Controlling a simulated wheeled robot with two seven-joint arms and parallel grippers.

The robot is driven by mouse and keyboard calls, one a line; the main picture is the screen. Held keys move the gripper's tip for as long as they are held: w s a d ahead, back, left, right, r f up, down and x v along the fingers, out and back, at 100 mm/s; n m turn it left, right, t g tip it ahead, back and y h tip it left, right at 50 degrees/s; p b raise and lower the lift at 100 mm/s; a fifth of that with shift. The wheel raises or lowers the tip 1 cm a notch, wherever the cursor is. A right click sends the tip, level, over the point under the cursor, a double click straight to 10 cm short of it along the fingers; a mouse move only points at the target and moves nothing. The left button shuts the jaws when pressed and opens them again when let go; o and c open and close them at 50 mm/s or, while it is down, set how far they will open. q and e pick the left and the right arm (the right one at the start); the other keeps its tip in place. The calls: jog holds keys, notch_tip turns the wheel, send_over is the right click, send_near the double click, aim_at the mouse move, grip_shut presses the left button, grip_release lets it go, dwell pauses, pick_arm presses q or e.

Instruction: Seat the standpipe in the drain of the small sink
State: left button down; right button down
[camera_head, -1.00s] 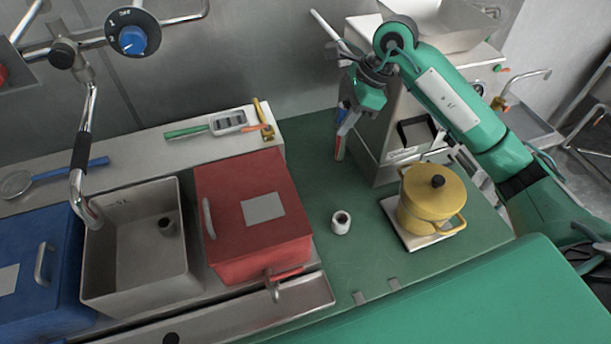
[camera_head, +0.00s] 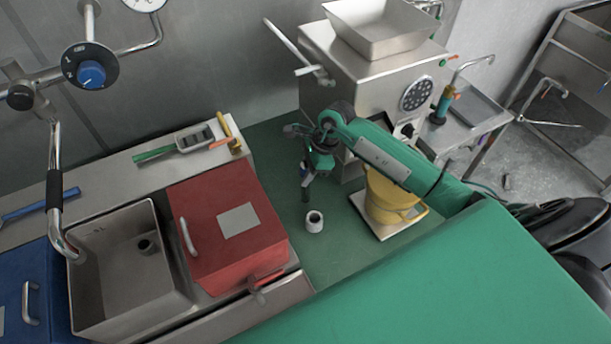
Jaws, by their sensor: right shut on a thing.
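My right gripper (camera_head: 305,190) points down over the green worktop, just behind a short white hollow cylinder (camera_head: 314,222) that stands upright. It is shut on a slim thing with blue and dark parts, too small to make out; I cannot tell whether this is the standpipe. An open grey basin (camera_head: 105,290) lies at the left between a blue and a red box. I cannot tell which is the small sink. My left gripper is out of view.
A yellow pot (camera_head: 388,205) on a pale board is partly behind my right arm. The red box (camera_head: 230,225) stands left of the cylinder. A steel machine with a hopper (camera_head: 385,28) stands behind the arm. Tools lie on the back ledge (camera_head: 110,175).

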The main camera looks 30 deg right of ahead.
aim_at(305, 191)
jog(key=shift+f, duration=1.55)
jog(key=c, duration=1.2)
grip_release()
jog(key=shift+r, duration=0.15)
